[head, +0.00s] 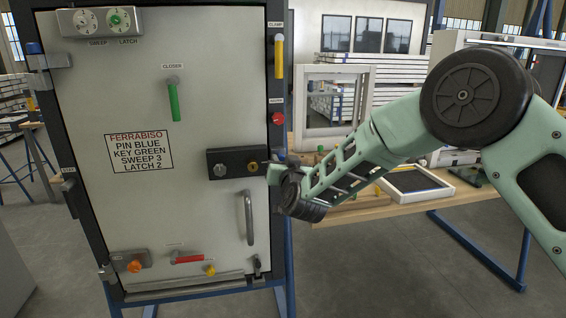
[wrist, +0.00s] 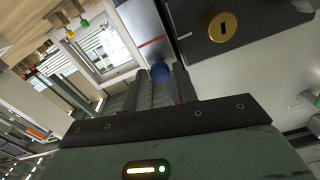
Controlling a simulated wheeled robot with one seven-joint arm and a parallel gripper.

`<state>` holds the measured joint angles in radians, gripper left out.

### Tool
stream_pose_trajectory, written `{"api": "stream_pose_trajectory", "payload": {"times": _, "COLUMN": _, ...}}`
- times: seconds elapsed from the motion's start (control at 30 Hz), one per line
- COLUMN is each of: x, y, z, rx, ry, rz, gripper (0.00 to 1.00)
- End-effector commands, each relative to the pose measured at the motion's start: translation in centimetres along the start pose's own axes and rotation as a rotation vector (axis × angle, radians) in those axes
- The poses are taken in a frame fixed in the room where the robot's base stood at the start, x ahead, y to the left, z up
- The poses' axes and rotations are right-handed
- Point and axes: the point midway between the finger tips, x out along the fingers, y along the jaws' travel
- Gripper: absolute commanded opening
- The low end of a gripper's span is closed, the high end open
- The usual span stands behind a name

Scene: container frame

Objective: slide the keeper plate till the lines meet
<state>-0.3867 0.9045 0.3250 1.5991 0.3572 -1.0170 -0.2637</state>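The grey door (head: 215,100) stands shut in a dark frame. A black lock case (head: 232,163) sits at its right edge, with a brass key cylinder that also shows in the wrist view (wrist: 222,27). In the wrist view, a grey strip (wrist: 143,22) with a red line (wrist: 152,42) lies beside the case. A blue knob (wrist: 160,72) is below that line, at my fingertips. I cannot make out the keeper plate's outline or a second line clearly. My gripper (head: 275,172) is at the frame beside the case. Its fingers (wrist: 163,80) stand apart around the knob; contact is unclear.
The door carries a green handle (head: 174,102), a vertical pull handle (head: 248,218), a red lever (head: 188,258) and a sign (head: 140,151). A yellow clamp handle (head: 279,58) and a red knob (head: 277,119) are on the right frame. A wooden bench (head: 400,203) stands to the right.

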Motion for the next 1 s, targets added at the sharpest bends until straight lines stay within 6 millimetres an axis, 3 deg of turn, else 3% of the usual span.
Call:
{"api": "stream_pose_trajectory", "payload": {"times": 0.03, "x": 0.0, "y": 0.0, "z": 0.0, "rx": 0.0, "ry": 0.0, "rz": 0.0, "gripper": 0.14}}
{"api": "stream_pose_trajectory", "payload": {"times": 0.1, "x": 0.0, "y": 0.0, "z": 0.0, "rx": 0.0, "ry": 0.0, "rz": 0.0, "gripper": 0.0}}
{"api": "stream_pose_trajectory", "payload": {"times": 0.6, "x": 0.0, "y": -0.3, "z": -1.2, "rx": 0.0, "ry": 0.001, "rz": -0.001, "gripper": 0.0}}
{"api": "stream_pose_trajectory", "payload": {"times": 0.63, "x": 0.0, "y": -0.3, "z": -1.2, "rx": 0.0, "ry": 0.001, "rz": 0.0, "gripper": 0.28}}
{"api": "stream_pose_trajectory", "payload": {"times": 0.7, "x": 0.0, "y": -0.2, "z": -1.2, "rx": 0.0, "ry": 0.0, "rz": 0.0, "gripper": 0.44}}
{"api": "stream_pose_trajectory", "payload": {"times": 1.0, "x": -0.1, "y": -0.3, "z": -1.2, "rx": 0.0, "ry": 0.0, "rz": 0.0, "gripper": 0.44}}
